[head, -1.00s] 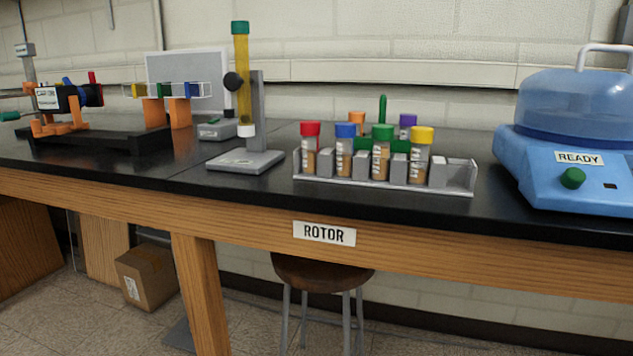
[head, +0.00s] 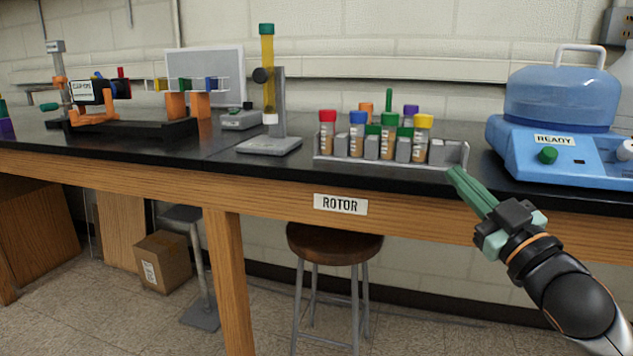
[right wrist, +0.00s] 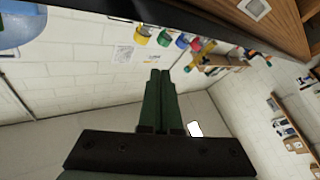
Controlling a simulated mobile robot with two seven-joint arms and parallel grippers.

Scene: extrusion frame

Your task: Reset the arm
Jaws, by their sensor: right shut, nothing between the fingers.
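My right gripper (head: 459,180) comes in from the lower right of the head view. Its green fingers are together with nothing between them, in front of the bench edge, just below the right end of the tube rack (head: 458,156). In the right wrist view the same closed fingers (right wrist: 160,75) point up the middle of the picture. My left gripper is in neither view.
The rack holds several capped tubes. A blue centrifuge (head: 545,142) marked READY stands on the black bench (head: 215,148) at right. A stand with a yellow tube (head: 268,75) is left of the rack. A stool (head: 335,243) and a cardboard box (head: 162,258) are below.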

